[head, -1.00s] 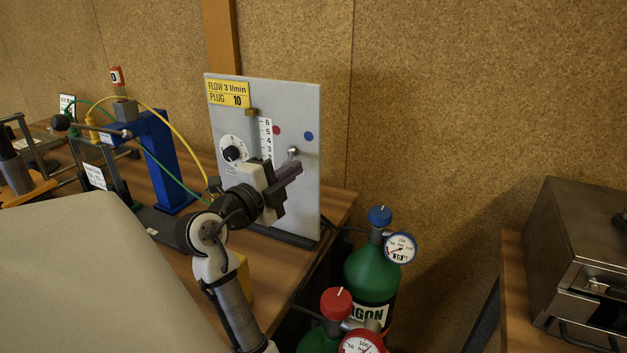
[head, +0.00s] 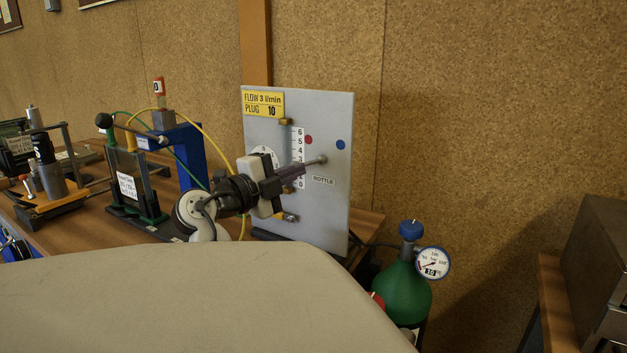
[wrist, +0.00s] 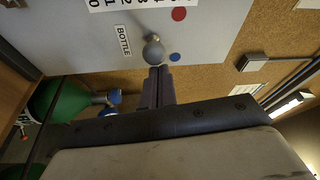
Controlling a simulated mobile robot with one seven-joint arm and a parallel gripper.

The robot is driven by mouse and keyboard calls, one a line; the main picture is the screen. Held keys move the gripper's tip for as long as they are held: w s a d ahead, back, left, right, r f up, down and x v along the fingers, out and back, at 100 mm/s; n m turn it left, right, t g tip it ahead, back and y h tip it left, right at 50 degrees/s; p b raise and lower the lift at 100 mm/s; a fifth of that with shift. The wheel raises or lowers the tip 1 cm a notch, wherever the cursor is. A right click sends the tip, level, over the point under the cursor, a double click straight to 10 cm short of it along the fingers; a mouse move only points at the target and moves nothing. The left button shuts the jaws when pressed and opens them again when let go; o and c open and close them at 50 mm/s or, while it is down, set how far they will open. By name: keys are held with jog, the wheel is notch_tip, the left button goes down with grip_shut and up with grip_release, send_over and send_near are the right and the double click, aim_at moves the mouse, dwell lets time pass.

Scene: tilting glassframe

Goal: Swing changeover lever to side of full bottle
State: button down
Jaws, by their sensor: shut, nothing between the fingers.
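The changeover lever (head: 322,159) has a grey ball knob and stands out from the grey panel (head: 335,205), below and between a red dot (head: 308,139) and a blue dot (head: 340,145). The knob (wrist: 153,50) also shows in the wrist view. My gripper (head: 304,166) is shut and empty, its tips just left of the knob in the head view. In the wrist view the tips (wrist: 160,69) lie right by the knob; contact is unclear. The green bottle with a blue cap (head: 404,290) carries a blue-rimmed gauge (head: 432,262). The red-capped bottle is mostly hidden.
A beige surface (head: 200,300) fills the foreground. Left of the panel stand a blue stand (head: 190,150), cables and several bench devices on the wooden table (head: 368,222). A metal box (head: 600,260) stands at right. Cork wall lies behind.

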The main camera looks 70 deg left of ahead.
notch_tip(320, 180, up, 20)
jog(key=b, duration=0.1)
dwell(0.5)
dwell(0.6)
